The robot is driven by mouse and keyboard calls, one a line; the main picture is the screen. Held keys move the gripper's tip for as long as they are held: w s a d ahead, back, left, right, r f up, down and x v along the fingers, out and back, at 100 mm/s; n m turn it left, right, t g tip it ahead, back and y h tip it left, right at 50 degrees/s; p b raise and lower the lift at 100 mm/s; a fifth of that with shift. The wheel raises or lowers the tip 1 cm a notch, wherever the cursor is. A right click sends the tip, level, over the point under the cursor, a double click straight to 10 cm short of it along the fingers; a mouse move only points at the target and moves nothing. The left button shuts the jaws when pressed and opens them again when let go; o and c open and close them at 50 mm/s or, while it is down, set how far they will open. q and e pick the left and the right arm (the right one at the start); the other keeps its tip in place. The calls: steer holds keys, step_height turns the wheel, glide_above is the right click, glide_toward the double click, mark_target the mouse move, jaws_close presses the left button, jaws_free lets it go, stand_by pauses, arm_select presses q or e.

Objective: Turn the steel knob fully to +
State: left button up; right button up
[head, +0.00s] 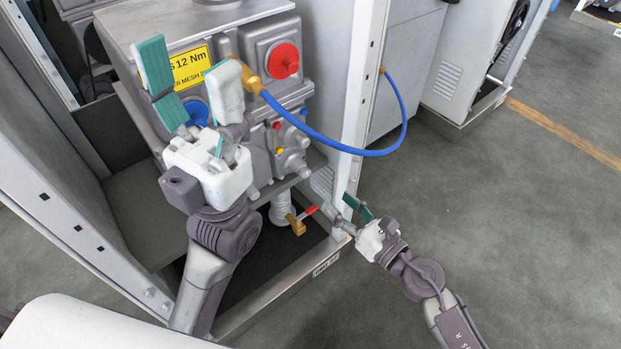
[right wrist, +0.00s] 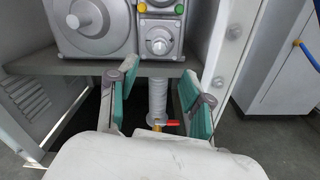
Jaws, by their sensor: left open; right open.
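In the head view, steel fittings (head: 292,160) show on the lower right box of the machine. No + mark is readable on either. My right gripper (head: 347,211) is open and empty, low in front of the machine and apart from the knob; its fingers (right wrist: 148,98) show below the panel in the wrist view. My left gripper (head: 190,75) is open and empty in front of the yellow sign, partly covering a blue knob (head: 196,112).
A red knob (head: 284,60) is on the upper box. A valve with a red handle (head: 308,212) hangs below the machine. Floor to the right is clear.

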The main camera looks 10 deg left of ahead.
mark_target(307, 174)
steer(key=b+x, duration=0.1)
steer(key=x, duration=0.9)
jaws_close()
